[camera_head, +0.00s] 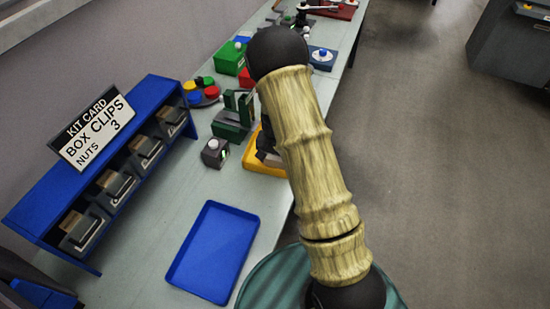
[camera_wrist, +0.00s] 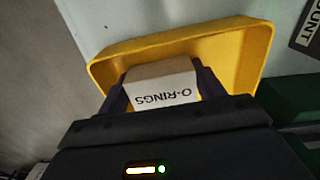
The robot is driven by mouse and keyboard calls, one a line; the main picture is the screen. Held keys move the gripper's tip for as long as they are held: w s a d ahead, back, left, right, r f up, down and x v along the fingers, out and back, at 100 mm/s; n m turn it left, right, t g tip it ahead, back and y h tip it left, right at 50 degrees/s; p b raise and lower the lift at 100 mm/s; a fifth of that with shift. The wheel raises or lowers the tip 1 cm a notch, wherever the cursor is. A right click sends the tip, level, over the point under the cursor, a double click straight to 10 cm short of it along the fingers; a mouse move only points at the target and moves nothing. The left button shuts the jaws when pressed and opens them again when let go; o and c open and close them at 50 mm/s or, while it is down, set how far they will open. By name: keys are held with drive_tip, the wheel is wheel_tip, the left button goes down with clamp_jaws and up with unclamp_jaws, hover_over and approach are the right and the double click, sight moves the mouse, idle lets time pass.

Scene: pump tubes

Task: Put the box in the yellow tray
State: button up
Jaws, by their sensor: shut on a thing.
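A small tan box with a white label reading O-RINGS (camera_wrist: 160,85) is between the fingers of my gripper (camera_wrist: 163,92) in the wrist view. The gripper is shut on it. The yellow tray (camera_wrist: 180,42) lies beyond and around the box in that view, with its far rim and side walls showing. I cannot tell whether the box touches the tray floor. In the head view the yellow tray (camera_head: 262,164) is partly hidden behind my arm. The gripper shows there only as a dark part (camera_head: 266,148) over the tray, and the box is hidden.
A blue shelf of bins (camera_head: 118,180) with a BOX CLIPS card (camera_head: 95,130) stands at the left. An empty blue tray (camera_head: 213,251) lies in front. A grey block (camera_head: 214,152) and a green fixture (camera_head: 232,118) stand near the yellow tray.

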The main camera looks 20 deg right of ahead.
sight(275, 158)
drive_tip(key=shift+f, duration=0.1)
drive_tip(key=o, duration=0.7)
wheel_tip(275, 158, up, 12)
drive_tip(key=shift+r+b, duration=0.1)
drive_tip(key=shift+b, duration=0.75)
